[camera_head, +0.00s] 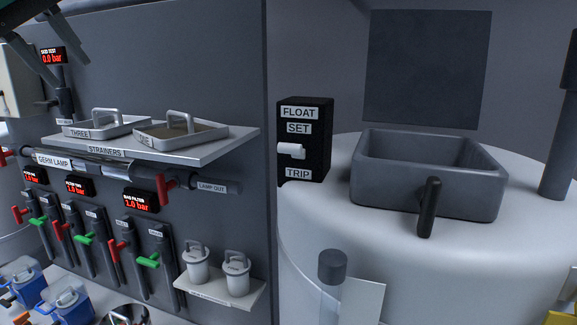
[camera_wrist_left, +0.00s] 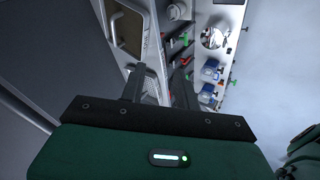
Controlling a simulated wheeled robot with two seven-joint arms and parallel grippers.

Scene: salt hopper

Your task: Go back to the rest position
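My left gripper (camera_head: 67,70) is at the upper left of the head view, in front of the panel by the red 0.0 bar display. Its two dark fingers are spread apart with nothing between them. In the left wrist view its green body fills the bottom, and a dark finger reaches up toward the strainer shelf. My right gripper does not show in the head view.
The strainer shelf (camera_head: 205,150) carries two trays, one labelled THREE (camera_head: 88,130). Valves with red and green handles line the panel below. A float switch box (camera_head: 304,140) and a grey hopper (camera_head: 400,188) stand at the right. Blue-based containers (camera_head: 70,302) sit lower left.

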